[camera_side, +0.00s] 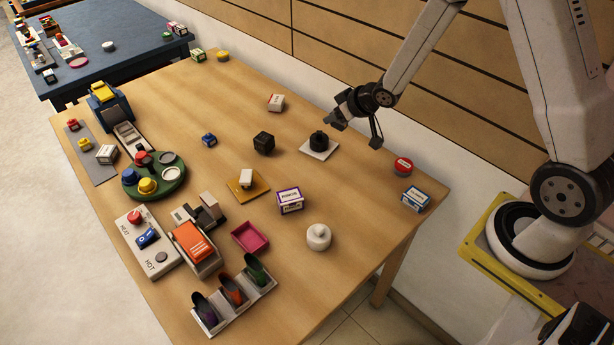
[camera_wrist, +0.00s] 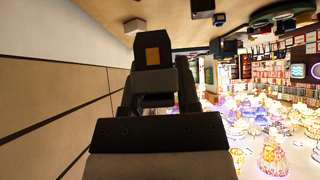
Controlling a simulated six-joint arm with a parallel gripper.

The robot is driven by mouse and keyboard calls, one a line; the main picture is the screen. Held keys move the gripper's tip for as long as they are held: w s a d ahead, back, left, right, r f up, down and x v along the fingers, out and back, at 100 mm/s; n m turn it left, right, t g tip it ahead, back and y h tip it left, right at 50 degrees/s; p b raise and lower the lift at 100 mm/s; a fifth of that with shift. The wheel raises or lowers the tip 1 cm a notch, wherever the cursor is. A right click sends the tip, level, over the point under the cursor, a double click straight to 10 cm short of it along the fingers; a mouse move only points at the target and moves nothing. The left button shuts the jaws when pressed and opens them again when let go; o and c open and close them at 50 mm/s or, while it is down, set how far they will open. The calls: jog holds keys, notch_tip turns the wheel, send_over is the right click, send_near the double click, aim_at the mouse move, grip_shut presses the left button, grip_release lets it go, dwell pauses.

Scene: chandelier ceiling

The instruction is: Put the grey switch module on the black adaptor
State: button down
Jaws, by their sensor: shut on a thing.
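My gripper (camera_side: 338,115) is above the table's far right part, up and right of a black round piece (camera_side: 318,140) on a white square plate (camera_side: 309,154). In the wrist view, the gripper (camera_wrist: 156,92) is shut on a small block, which shows a grey part (camera_wrist: 153,80) between the fingers and a dark part with an orange square (camera_wrist: 152,47). This is likely the grey switch module; the side view hardly shows it. A black cube (camera_side: 263,142) stands left of the plate. I cannot tell which black piece is the adaptor.
A small pale block (camera_side: 246,176) sits on an orange plate. The left side is crowded; bare wood lies around the cube.

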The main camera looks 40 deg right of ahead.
jog(key=w+a+r+n+y, duration=0.2)
jog(key=w+a+r+n, duration=0.1)
jog(key=a, duration=0.6)
notch_tip(320, 180, up, 2)
jog(key=shift+w+a+g, duration=0.3)
jog(key=shift+w+a, duration=0.1)
jog(key=shift+w, duration=0.2)
send_over(260, 136)
jog(key=s, duration=0.2)
jog(key=f, duration=0.8)
jog(key=shift+w, duration=0.2)
jog(key=shift+d+x, duration=0.2)
jog(key=shift+x, duration=0.75)
jog(key=shift+w+f, duration=0.25)
jog(key=shift+f, duration=1.55)
jog(key=shift+f, duration=0.15)
